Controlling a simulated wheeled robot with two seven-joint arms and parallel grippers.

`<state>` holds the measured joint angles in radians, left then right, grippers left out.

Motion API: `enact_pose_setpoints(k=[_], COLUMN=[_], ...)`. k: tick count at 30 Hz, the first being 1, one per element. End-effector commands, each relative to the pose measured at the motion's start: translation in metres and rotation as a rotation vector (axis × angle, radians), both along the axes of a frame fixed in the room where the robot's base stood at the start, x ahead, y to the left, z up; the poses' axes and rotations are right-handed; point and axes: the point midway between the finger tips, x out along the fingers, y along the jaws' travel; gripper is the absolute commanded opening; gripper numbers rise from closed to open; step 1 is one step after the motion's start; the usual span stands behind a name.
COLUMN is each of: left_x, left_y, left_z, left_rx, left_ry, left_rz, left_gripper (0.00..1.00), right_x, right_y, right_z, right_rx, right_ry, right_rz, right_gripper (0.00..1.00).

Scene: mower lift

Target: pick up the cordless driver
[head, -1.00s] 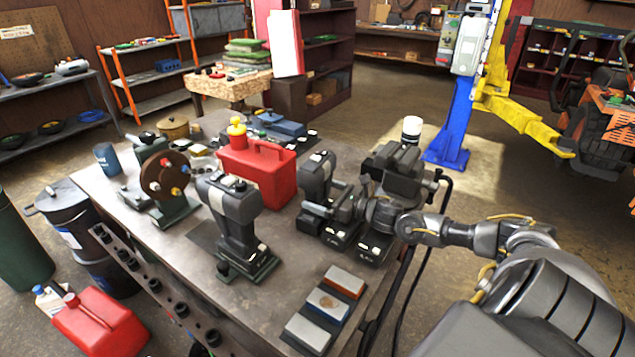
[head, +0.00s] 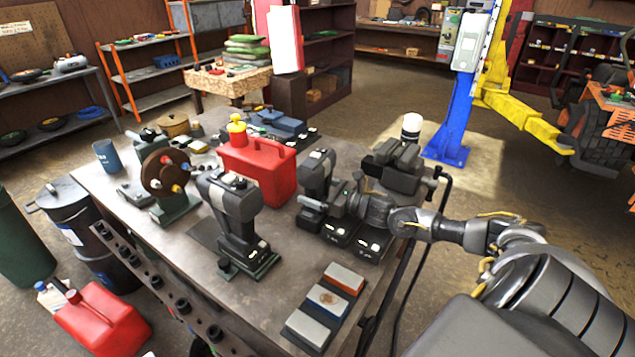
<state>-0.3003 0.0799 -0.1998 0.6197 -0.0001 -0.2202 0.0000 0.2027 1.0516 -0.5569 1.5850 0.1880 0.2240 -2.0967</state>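A dark grey cordless driver (head: 317,171) stands upright near the right side of the workbench, behind two black charger-like bases. A second, similar driver (head: 232,205) stands nearer the front on a dark green-edged base. My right gripper (head: 314,210) reaches in from the right at the handle of the farther driver, below its head. Its fingers overlap the handle in the picture, and the grip itself is partly hidden, so I cannot tell whether it is closed on it. My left gripper is not in view.
A red fuel can (head: 258,172) stands behind the drivers. A dark machine (head: 396,165) with a white-capped bottle behind it is close to my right wrist. Sharpening stones (head: 328,299) lie at the front right. A brown-wheeled grinder (head: 166,175) stands to the left.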

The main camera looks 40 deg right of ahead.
Motion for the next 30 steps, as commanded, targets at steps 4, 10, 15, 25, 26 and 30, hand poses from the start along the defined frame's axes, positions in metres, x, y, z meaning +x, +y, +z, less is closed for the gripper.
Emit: enact_pose_setpoints(k=[4, 10, 15, 25, 26, 30], left_x=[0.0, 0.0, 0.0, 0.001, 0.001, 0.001], left_y=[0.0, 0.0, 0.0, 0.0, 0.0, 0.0], left_z=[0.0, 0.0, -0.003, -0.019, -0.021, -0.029], left_rx=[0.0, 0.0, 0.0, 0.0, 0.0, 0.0], left_ry=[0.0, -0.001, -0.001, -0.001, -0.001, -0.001], left_rz=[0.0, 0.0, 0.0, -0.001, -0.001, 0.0], left_gripper=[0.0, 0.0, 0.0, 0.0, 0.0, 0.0], right_x=[0.001, 0.001, 0.001, -0.021, -0.026, -0.048], right_y=[-0.001, -0.001, -0.002, 0.0, -0.001, 0.0], right_z=[0.005, 0.007, 0.018, 0.057, 0.062, 0.087], right_rx=[-0.001, -0.001, -0.002, -0.006, -0.008, -0.009], right_ry=[-0.011, -0.011, -0.014, -0.009, -0.01, -0.006], right_rz=[-0.002, -0.002, -0.001, 0.003, 0.001, 0.004], right_gripper=[0.25, 0.25, 0.25, 0.25, 0.25, 0.25])
